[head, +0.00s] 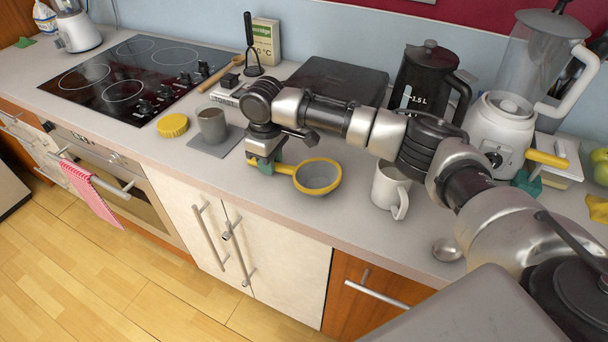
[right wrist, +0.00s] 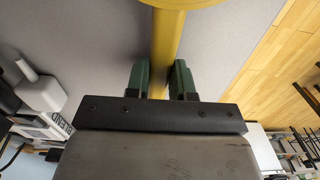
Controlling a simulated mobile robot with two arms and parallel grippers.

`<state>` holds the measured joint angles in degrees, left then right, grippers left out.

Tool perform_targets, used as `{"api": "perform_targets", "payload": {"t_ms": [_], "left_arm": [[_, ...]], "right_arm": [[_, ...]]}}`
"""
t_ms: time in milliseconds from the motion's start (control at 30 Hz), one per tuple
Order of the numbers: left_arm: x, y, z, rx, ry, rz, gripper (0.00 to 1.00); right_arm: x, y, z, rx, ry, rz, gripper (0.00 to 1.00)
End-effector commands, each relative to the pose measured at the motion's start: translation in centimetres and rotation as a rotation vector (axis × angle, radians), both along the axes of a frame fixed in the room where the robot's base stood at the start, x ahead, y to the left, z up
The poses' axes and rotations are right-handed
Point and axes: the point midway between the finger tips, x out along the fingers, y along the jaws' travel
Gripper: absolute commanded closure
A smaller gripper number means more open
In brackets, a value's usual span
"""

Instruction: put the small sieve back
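The small sieve (head: 318,190) has a yellow rim, a grey bowl and a yellow handle. It is near the front edge of the counter, left of the white mug; I cannot tell whether it touches the counter. My right gripper (head: 268,164) is at the handle's left end. In the right wrist view the yellow handle (right wrist: 168,40) runs between the green fingers (right wrist: 160,82), which sit close on both sides. The right gripper is shut on it. The bowl is mostly out of the wrist view. My left gripper is not in view.
A white mug (head: 390,188) and a small metal cup (head: 446,250) stand right of the sieve. A grey mug (head: 212,126) on a mat and a yellow lid (head: 173,125) are left. A kettle (head: 425,85) and blender (head: 500,125) stand behind.

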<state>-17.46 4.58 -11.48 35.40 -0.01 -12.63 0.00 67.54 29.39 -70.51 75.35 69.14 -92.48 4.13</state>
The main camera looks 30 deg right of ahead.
Motion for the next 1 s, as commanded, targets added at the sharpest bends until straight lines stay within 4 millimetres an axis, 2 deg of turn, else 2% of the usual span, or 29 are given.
{"api": "perform_targets", "payload": {"t_ms": [33,133,500,567,900,1000], "left_arm": [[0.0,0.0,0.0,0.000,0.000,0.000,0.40],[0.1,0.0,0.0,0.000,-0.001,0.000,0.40],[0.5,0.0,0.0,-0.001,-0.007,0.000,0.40],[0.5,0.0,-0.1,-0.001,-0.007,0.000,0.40],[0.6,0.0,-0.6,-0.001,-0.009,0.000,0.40],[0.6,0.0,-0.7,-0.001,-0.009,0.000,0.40]], "right_arm": [[0.0,0.0,0.0,0.000,0.000,0.000,0.87],[0.0,0.0,0.0,0.000,0.000,0.000,1.00],[0.1,0.0,0.6,0.002,-0.002,0.000,1.00],[0.1,0.0,1.3,0.001,-0.003,0.000,1.00],[0.1,0.0,7.9,0.001,-0.003,0.001,1.00],[0.1,0.0,9.1,0.001,-0.002,0.000,1.00]]}}
